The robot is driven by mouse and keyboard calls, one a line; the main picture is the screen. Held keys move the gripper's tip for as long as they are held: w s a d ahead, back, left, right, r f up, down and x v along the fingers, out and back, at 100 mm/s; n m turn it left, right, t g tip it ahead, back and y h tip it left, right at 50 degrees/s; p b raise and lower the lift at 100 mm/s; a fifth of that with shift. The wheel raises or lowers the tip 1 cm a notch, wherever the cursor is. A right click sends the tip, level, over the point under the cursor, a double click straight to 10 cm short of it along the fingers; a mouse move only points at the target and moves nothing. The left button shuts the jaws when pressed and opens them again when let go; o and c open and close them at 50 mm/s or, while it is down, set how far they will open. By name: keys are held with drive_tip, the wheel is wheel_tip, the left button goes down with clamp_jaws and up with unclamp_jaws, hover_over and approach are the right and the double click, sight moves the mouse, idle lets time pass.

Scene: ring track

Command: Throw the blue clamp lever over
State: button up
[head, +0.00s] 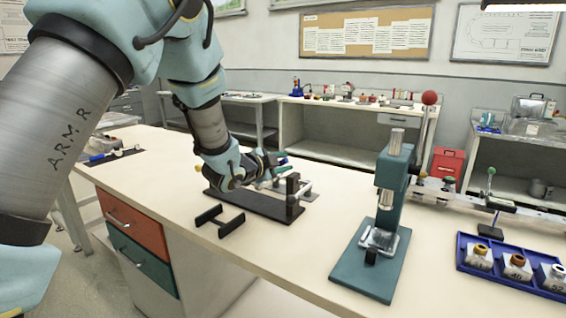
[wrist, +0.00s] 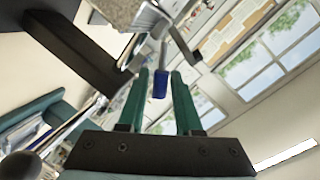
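The blue clamp lever (wrist: 160,84) shows in the wrist view as a blue grip on a thin metal arm. It lies between the two green fingertips of my gripper (wrist: 160,76), with a narrow gap on each side. My gripper is open around it; no firm contact shows. In the head view my gripper (head: 279,165) is low over a black fixture base (head: 262,206) on the bench, beside a dark upright (head: 293,196). I cannot make out the blue lever there; my gripper and wrist hide that part.
A black bracket (head: 220,221) lies in front of the fixture. A green press (head: 385,225) stands to the right, with a blue tray (head: 513,270) of several labelled blocks beyond. A blue-handled item (head: 97,158) lies at the far left. Bare bench (head: 290,252) separates bracket and press.

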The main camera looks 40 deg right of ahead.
drive_tip(key=shift+c, duration=0.3)
clamp_jaws()
drive_tip(key=shift+w+a+r+n+g, duration=0.1)
drive_tip(key=shift+w+r+n+g, duration=0.15)
drive_tip(key=shift+n, duration=0.3)
drive_tip(key=shift+w+a+r+n+g, duration=0.15)
drive_tip(key=shift+w+n, duration=0.1)
drive_tip(key=shift+n, duration=0.3)
drive_tip(key=shift+w+r+n+g+h, duration=0.15)
drive_tip(key=shift+n+g, duration=0.05)
drive_tip(key=shift+n, duration=0.4)
drive_tip(key=shift+w+r+n+g+h, duration=0.15)
drive_tip(key=shift+n+g, duration=0.05)
drive_tip(key=shift+n, duration=0.4)
drive_tip(key=shift+o, duration=0.3)
unclamp_jaws()
